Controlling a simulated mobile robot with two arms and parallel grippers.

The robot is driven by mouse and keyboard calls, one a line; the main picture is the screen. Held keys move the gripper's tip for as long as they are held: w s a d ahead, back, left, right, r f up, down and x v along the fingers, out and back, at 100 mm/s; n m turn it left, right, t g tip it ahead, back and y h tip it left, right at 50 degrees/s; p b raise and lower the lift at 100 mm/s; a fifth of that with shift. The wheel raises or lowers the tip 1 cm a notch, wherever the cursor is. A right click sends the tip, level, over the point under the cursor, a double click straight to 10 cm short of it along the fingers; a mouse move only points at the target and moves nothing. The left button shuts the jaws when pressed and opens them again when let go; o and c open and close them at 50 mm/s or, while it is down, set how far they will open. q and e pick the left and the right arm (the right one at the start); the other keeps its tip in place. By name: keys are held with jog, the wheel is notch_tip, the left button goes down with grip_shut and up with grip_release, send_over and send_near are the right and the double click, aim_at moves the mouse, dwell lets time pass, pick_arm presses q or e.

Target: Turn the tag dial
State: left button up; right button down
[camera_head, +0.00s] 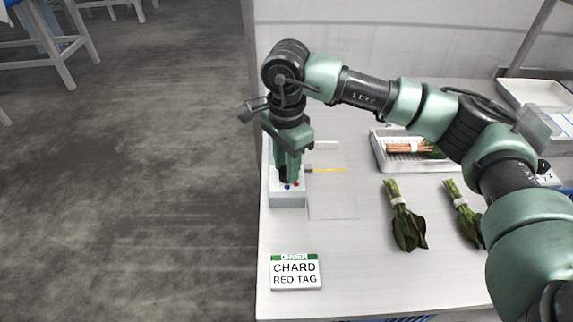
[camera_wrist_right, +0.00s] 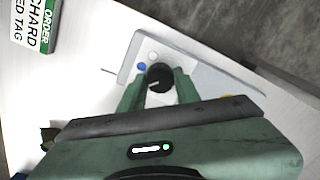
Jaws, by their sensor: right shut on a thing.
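The tag dial (camera_wrist_right: 159,77) is a round black knob with a pale pointer line, on a light grey box (camera_head: 288,199) at the table's left edge. In the right wrist view a white dot and a blue dot (camera_wrist_right: 141,66) show beside the knob. The gripper hides part of the dial in the head view. My left gripper is not in view.
An order card (camera_head: 295,272) reads "CHARD RED TAG". Two leafy bunches (camera_head: 406,222) (camera_head: 463,214) lie to the right. A white tray (camera_head: 385,163) holds an orange-stemmed bunch. A yellow strip (camera_head: 328,170) lies beside the box. The table's front middle is clear.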

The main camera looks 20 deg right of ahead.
jog(key=shift+w+r, duration=0.1)
jog(key=shift+r, duration=0.05)
jog(key=c, duration=1)
grip_release()
notch_tip(320, 180, up, 8)
jog(key=shift+f+b, duration=0.15)
jog(key=shift+b, duration=0.35)
